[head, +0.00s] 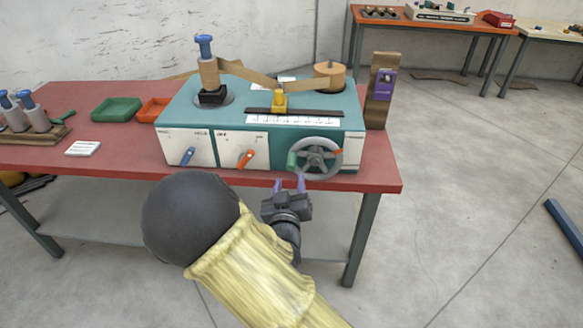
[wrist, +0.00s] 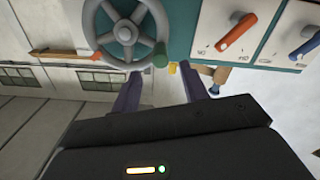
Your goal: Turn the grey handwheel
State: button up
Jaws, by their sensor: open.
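The grey handwheel (head: 316,158) is on the right of the front face of the teal and white winder (head: 230,148). It has several spokes, a green handle (head: 292,160) on its left side and an orange mark at its upper right. My gripper (head: 289,183) is in front of the table, just below and left of the wheel. Its fingers are open and empty, pointing toward the green handle. In the wrist view the handwheel (wrist: 122,28) is at the top, and the green handle (wrist: 160,56) lies just beyond the gap between my fingers (wrist: 168,84), apparently not touched.
A blue lever (head: 187,156) and an orange lever (head: 245,158) are on the winder's front, left of the wheel. A wooden post (head: 382,88) stands at its right. Green (head: 116,109) and orange trays and blue-topped spools sit on the red table (head: 60,158). Floor in front is clear.

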aim_at(291, 170)
jog(key=w, duration=0.8)
jog(key=shift+d, duration=0.15)
jog(key=shift+c, duration=0.2)
grip_shut()
